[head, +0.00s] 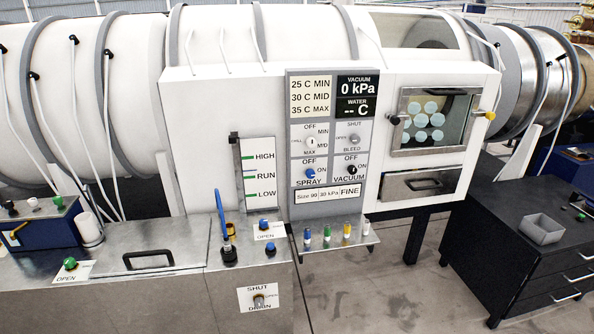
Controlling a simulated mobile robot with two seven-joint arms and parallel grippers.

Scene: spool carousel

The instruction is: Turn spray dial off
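The spray dial (311,174) is a small blue and white knob on the grey control panel (296,125), in the middle of the head view. The word OFF is printed above it, ON to its right and SPRAY below it. The knob is too small to tell for sure which mark its pointer faces. Neither of my grippers shows in the head view, and nothing touches the dial.
The black vacuum dial (352,170) is right beside the spray dial, with the heater dial (310,142) and bleed dial (354,139) above. A small shelf (330,243) with several coloured-top vials juts out below. A metal counter (150,290) stands front left.

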